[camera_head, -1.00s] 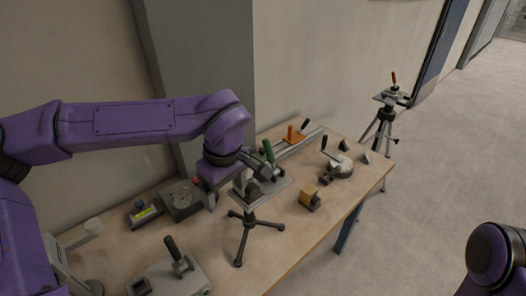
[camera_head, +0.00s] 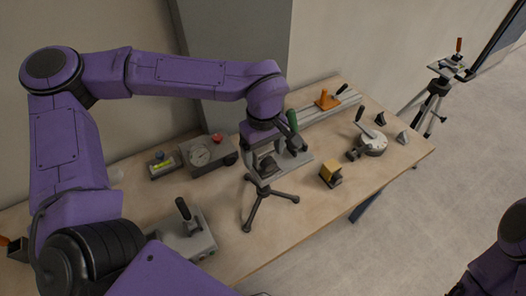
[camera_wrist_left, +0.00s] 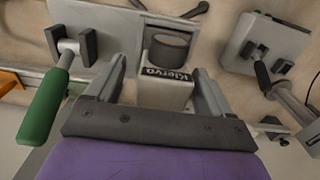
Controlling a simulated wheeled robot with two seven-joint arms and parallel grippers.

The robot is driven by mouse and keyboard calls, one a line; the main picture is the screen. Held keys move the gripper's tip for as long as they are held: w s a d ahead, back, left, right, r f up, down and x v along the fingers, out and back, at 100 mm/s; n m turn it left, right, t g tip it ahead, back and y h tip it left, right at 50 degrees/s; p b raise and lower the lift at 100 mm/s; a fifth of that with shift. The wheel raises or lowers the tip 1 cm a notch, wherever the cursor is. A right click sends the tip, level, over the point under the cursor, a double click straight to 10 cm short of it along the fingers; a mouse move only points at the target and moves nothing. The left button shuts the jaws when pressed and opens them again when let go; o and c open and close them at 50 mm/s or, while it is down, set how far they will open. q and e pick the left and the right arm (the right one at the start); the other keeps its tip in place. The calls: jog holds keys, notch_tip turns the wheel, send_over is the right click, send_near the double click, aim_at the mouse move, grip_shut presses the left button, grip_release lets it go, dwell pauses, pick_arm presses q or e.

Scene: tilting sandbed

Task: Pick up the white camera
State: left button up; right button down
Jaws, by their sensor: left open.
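The white camera (camera_wrist_left: 163,92) shows in the left wrist view as a pale box with a dark round lens and a "Klervo" label. It sits between the two fingers of my left gripper (camera_wrist_left: 160,75), which is open. I cannot tell whether either finger touches it. In the head view my left gripper (camera_head: 264,160) is over the top of a small black tripod (camera_head: 258,203) on the table, and the camera is largely hidden there. My right gripper is not in view; only a purple part of my right arm shows at lower right.
A green-handled clamp (camera_head: 293,124) stands close beside the gripper. On the wooden table (camera_head: 300,228) are a gauge box (camera_head: 205,155), a lever box (camera_head: 185,238), a yellow block (camera_head: 330,173) and a round dial device (camera_head: 372,144). A tall tripod (camera_head: 432,98) stands beyond the table.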

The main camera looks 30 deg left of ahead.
pick_arm(q)
jog(key=shift+s+f, duration=0.1)
jog(key=shift+f, duration=0.35)
jog(key=shift+r, duration=0.1)
jog(key=c, duration=1.4)
